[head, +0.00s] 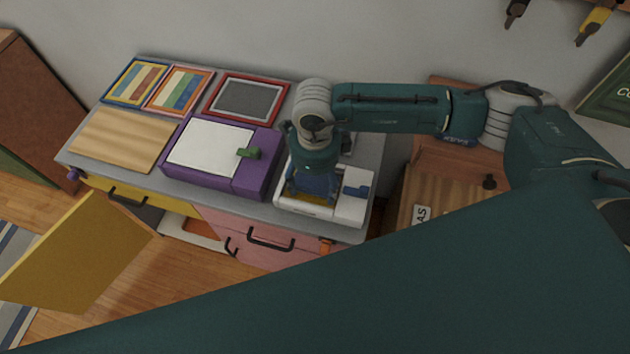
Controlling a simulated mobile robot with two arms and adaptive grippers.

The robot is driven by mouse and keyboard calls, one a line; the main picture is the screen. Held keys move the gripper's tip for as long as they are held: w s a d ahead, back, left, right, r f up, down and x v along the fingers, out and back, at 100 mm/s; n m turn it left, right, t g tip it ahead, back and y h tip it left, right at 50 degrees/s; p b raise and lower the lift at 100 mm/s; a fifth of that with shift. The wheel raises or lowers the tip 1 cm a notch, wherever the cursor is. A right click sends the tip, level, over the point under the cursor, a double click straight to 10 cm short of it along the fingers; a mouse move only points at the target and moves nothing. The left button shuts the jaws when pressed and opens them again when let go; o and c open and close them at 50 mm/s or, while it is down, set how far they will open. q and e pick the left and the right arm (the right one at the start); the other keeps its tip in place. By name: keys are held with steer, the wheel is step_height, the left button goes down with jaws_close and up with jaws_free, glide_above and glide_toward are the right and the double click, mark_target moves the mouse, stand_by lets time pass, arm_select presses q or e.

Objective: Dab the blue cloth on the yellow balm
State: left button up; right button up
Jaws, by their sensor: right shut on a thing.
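My right gripper (312,190) points down over the white box (345,211) at the right end of the grey-topped cabinet. It is shut on a dark blue thing, which looks like the blue cloth (321,187); the fingers hide part of it. The cloth is low over or on the box; I cannot tell whether it touches. I cannot clearly make out the yellow balm, and the gripper covers much of the box's left part. My left gripper is not in view.
A purple box (223,188) with a white top and green latch (249,153) stands left of the white box. A wooden board (124,139) and framed panels (247,98) lie on the cabinet top (185,98). A yellow door (80,252) hangs open at lower left.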

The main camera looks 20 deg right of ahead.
mark_target(316, 185)
steer(key=shift+f+b, duration=0.45)
steer(key=shift+f, duration=0.05)
stand_by(0.3)
stand_by(0.7)
steer(key=shift+r+p, duration=1.85)
steer(key=shift+r, duration=1.7)
steer(key=shift+d+r+n, duration=0.15)
steer(key=shift+r+n, duration=0.35)
steer(key=shift+n, duration=0.1)
steer(key=s+d+r+n, duration=0.2)
steer(key=r+n, duration=0.5)
steer(key=n, duration=0.4)
steer(key=s+d+r+n+b, duration=0.1)
steer(key=s+d+r+n, duration=0.2)
steer(key=r+n, duration=0.5)
steer(key=s+n, duration=0.1)
steer(key=n, duration=0.3)
steer(key=shift+s+d+n, duration=0.25)
steer(key=shift+n, duration=0.05)
